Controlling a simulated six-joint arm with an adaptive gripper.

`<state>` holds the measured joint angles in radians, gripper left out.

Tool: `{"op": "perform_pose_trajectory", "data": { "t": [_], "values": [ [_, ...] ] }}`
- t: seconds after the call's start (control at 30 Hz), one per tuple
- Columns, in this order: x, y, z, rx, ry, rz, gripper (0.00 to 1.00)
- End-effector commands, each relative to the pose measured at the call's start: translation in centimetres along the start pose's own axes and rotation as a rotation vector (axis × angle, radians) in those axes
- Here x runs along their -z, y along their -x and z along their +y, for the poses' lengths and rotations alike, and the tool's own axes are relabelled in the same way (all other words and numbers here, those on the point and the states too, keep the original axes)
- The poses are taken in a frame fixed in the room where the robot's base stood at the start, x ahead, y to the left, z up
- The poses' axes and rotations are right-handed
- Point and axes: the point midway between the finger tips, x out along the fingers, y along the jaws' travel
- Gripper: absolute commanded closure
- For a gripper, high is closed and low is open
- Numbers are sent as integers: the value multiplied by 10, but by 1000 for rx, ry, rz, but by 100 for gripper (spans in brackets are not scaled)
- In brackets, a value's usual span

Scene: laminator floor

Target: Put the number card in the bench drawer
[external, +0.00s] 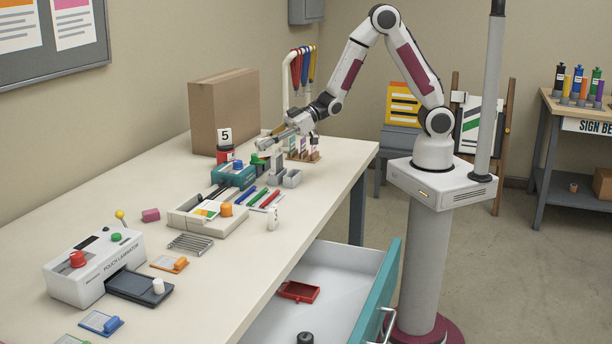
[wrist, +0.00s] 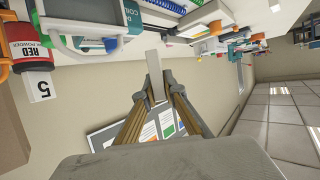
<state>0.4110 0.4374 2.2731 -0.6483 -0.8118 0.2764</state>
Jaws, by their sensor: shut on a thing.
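My gripper (external: 268,139) is raised above the far part of the bench. In the wrist view its two tan fingers (wrist: 158,98) are closed on a pale, narrow thing (wrist: 153,68) seen nearly edge-on; no number shows on it. A white card marked 5 (external: 224,136) stands at the red powder tin (external: 225,155), left of my gripper and apart from it. This card also shows in the wrist view (wrist: 39,89). The bench drawer (external: 346,274) is pulled open at the front right of the bench.
The drawer holds a red tray (external: 298,291) and a dark round thing (external: 305,338). A cardboard box (external: 222,108) stands behind the tin. The bench's front strip is mostly clear.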

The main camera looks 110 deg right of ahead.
Motion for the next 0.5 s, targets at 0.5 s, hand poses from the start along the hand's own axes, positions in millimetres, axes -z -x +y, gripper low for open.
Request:
{"op": "perform_pose_trajectory", "data": {
  "t": [0.5],
  "values": [
    [-14,10,-12,216,89,1,100]
  ]
}}
